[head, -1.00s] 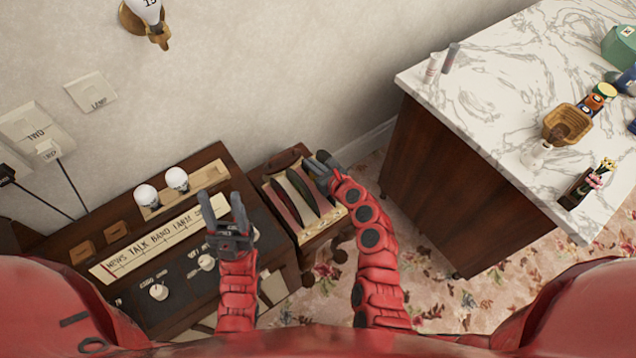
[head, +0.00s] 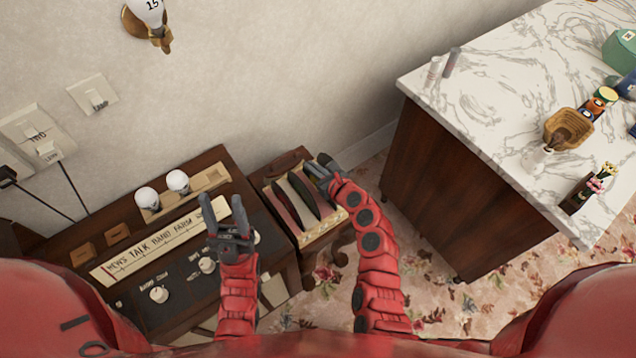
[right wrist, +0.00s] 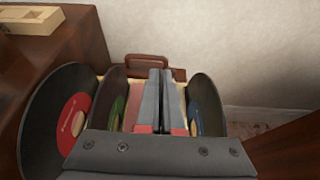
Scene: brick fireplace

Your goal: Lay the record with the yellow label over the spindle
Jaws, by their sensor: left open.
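A case of records (head: 333,220) stands beside the console, with several dark records upright in it. In the right wrist view a red-label record (right wrist: 73,120) leans at left, a green-label record (right wrist: 115,112) stands beside it, and a blue-label record (right wrist: 198,118) stands at right. No yellow label shows. My right gripper (head: 322,165) is at the case; in the right wrist view its fingers (right wrist: 161,75) are close together between the green-label and blue-label records. Whether a thin record is between them is hidden. My left gripper (head: 222,200) is open and empty above the console. I cannot make out a spindle.
The wooden console (head: 150,255) has knobs, a lettered strip and two white bulbs (head: 162,190). Wall switches (head: 95,95) are at left. A marble-topped cabinet (head: 490,90) at right holds a basket and small items. Flowered carpet lies between the case and the cabinet.

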